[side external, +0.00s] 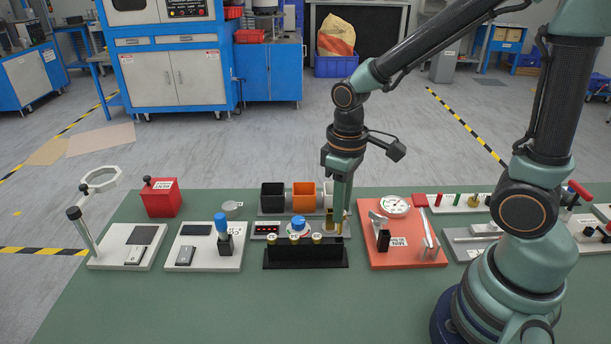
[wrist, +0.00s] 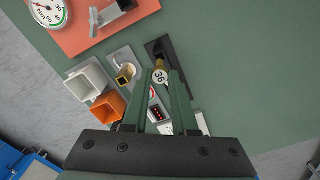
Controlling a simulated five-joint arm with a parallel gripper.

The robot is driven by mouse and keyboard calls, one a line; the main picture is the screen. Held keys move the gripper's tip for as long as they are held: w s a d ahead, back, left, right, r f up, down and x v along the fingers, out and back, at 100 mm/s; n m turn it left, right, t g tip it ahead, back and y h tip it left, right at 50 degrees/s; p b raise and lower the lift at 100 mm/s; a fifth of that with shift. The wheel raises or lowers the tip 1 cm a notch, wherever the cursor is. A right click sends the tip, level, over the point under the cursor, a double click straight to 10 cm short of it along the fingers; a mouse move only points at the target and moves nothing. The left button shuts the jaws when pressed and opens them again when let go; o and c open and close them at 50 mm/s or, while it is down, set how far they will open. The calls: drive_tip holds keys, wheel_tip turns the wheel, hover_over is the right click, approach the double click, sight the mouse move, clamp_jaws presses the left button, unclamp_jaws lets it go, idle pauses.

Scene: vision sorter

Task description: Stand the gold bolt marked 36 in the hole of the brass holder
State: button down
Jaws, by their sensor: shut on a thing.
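The gold bolt marked 36 (wrist: 160,76) is between the fingertips of my gripper (wrist: 161,82), which is shut on it. In the side external view my gripper (side external: 340,212) points down at the right end of the black bolt rack (side external: 305,265). The bolt is roughly upright; I cannot tell whether its lower end is still in the rack or just clear of it. The brass holder (wrist: 125,73), a square gold tube with an open top, stands on a grey base left of the bolt in the wrist view. In the side external view it is partly hidden behind my gripper.
Several other gold-topped bolts (side external: 293,237) stand in the rack, left of my gripper. Black, orange (side external: 305,197) and white (wrist: 90,82) bins stand behind. A red plate with a dial gauge (side external: 395,207) is to the right. The green table front is clear.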

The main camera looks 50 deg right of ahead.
drive_tip(key=w+d+r, duration=0.5)
drive_tip(key=w, duration=0.2)
drive_tip(key=shift+s+d+f, duration=0.1)
drive_tip(key=shift+f, duration=1.25)
drive_tip(key=shift+s+f, duration=0.1)
drive_tip(key=shift+f, duration=1.25)
drive_tip(key=shift+f, duration=1.8)
drive_tip(key=shift+c, duration=1.1)
unclamp_jaws()
drive_tip(key=shift+r, duration=0.15)
wheel_tip(320, 180, up, 8)
